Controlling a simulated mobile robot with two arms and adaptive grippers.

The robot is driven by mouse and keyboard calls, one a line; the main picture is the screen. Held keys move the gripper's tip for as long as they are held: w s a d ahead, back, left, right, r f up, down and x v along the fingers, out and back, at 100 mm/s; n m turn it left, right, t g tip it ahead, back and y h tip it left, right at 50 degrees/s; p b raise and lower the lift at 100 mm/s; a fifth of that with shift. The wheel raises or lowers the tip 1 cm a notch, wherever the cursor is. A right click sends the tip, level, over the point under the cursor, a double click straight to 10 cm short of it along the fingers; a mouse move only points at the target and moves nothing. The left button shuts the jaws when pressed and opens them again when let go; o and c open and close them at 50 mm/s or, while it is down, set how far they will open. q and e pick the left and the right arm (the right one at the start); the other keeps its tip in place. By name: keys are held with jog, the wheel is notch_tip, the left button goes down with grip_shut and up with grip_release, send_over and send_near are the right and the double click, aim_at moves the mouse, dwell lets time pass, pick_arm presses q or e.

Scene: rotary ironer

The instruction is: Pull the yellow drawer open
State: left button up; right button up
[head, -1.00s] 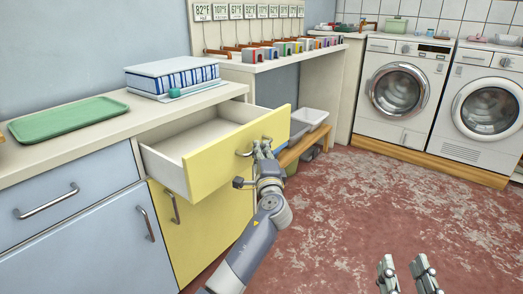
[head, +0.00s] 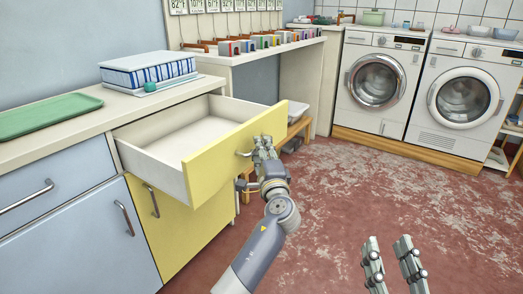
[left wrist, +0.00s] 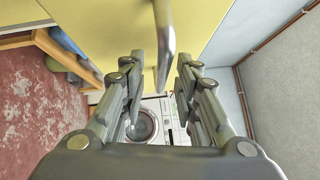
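The yellow drawer (head: 222,158) stands pulled well out of the counter in the head view, its pale interior (head: 190,134) empty. Its metal bar handle (left wrist: 164,45) runs between the fingers of my left gripper (left wrist: 161,80) in the left wrist view. Those fingers are apart, one on each side of the bar, with a visible gap on both sides. In the head view my left gripper (head: 264,150) is at the drawer front and hides part of the handle. My right gripper (head: 390,262) is open and empty over the floor at the lower right.
A yellow cupboard door (head: 180,232) is below the drawer, with blue-grey fronts (head: 75,240) to its left. A green tray (head: 45,115) and a blue-white stack (head: 150,70) lie on the counter. Two washing machines (head: 372,80) stand at the back. The red floor (head: 330,200) is clear.

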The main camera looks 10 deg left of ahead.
pick_arm(q)
jog(key=r+v, duration=0.1)
jog(key=v, duration=0.6)
jog(key=shift+s+f, duration=0.2)
jog(key=shift+f, duration=0.3)
jog(key=shift+d, duration=0.15)
